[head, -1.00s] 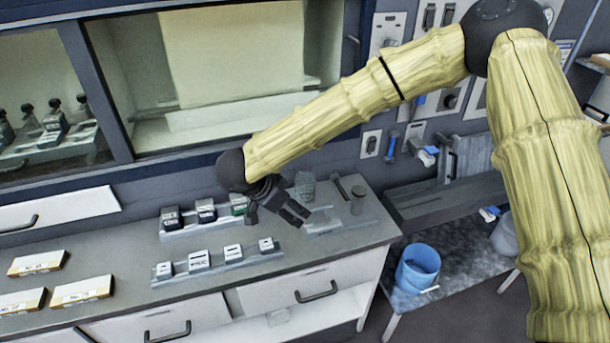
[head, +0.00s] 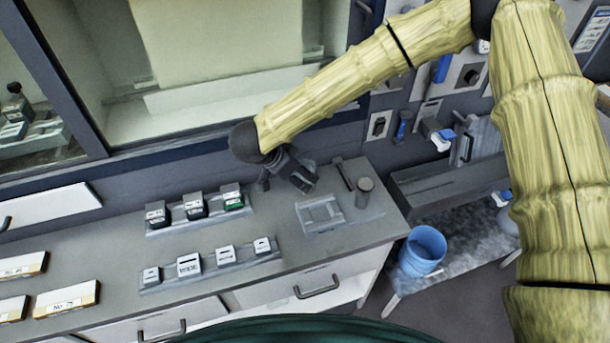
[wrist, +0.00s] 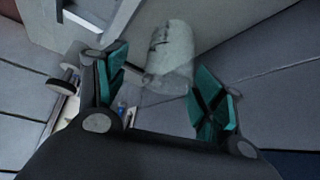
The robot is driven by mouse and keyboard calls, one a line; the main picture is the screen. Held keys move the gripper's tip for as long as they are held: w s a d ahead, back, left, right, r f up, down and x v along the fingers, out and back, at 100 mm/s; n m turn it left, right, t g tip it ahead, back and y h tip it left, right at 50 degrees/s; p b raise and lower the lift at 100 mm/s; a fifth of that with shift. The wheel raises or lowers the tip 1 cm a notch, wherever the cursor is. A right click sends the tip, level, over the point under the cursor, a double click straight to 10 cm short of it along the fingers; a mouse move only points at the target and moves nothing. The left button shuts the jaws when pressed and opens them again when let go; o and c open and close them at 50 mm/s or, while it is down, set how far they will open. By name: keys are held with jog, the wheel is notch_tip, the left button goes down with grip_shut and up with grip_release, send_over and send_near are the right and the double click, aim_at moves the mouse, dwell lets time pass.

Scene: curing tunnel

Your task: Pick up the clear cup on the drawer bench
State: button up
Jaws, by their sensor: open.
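The clear cup (wrist: 170,60) shows in the wrist view as a pale, see-through vessel, tilted in the picture, between and just beyond my teal fingertips. My gripper (head: 284,181) is open, with a finger on each side of the cup in the wrist view (wrist: 163,84). I see no clear contact.
A grey frame-like tray (head: 325,214) and a grey cylinder (head: 363,192) stand right of my gripper. Racks of small labelled boxes (head: 195,206) stand to the left. A blue bucket (head: 423,250) is beyond the bench's right end. The wall is close behind.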

jog(key=w+f+p, duration=0.1)
jog(key=f, duration=0.1)
jog(key=w+d+f+p, duration=0.1)
jog(key=w+f, duration=0.1)
jog(key=shift+w, duration=0.1)
jog(key=shift+d+f+p, duration=0.35)
jog(key=shift+f+p, duration=0.05)
jog(key=shift+w+d+f, duration=0.15)
jog(key=shift+d+f, duration=0.05)
jog(key=shift+f, duration=0.3)
jog(key=shift+o, duration=1.1)
jog(key=c, duration=0.3)
jog(key=shift+r, duration=0.1)
